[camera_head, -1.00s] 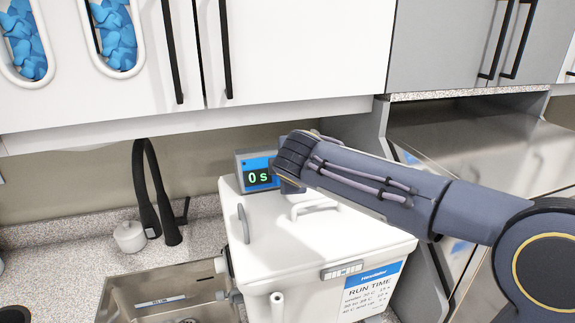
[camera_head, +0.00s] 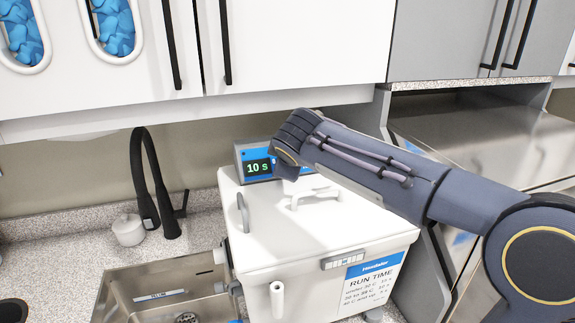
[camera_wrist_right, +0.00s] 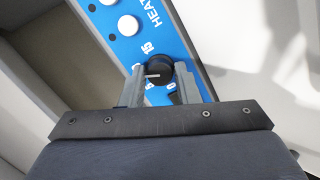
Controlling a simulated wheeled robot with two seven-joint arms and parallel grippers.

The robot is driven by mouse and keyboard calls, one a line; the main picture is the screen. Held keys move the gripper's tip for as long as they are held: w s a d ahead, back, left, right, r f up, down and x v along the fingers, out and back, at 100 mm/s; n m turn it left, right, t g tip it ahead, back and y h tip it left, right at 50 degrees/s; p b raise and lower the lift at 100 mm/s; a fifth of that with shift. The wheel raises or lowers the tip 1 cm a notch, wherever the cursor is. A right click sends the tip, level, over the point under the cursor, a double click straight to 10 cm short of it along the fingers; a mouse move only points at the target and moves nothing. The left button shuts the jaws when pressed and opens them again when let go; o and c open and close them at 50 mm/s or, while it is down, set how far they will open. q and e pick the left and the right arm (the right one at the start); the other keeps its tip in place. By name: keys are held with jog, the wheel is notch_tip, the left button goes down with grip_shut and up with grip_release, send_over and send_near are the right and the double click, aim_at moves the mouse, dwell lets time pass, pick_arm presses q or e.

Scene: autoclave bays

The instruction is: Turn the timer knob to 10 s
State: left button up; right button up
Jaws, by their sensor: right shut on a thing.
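The timer knob (camera_wrist_right: 160,69) is a black round dial with a white pointer line, set in a blue panel (camera_wrist_right: 178,44) with printed numbers. The pointer faces left in the right wrist view, between the 15 and 5 marks, where a finger partly covers the scale. My right gripper (camera_wrist_right: 159,76) is shut on the knob, one finger on each side. In the head view the timer display (camera_head: 258,167) reads 10 s in green. My right wrist hides the knob and fingers there. My left gripper is not in view.
The white machine lid (camera_head: 275,215) with its handle lies below my right arm. A run time label (camera_head: 370,278) is on its front. A steel sink (camera_head: 150,290) and black faucet (camera_head: 150,185) stand left. White cabinets (camera_head: 290,45) hang above. White buttons (camera_wrist_right: 128,25) sit near the knob.

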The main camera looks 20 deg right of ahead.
jog(key=shift+m, duration=0.5)
jog(key=o, duration=1)
jog(key=shift+c, duration=0.2)
jog(key=b+v, duration=0.1)
jog(key=v, duration=0.6)
jog(key=shift+s+r, duration=0.2)
jog(key=shift+s, duration=0.15)
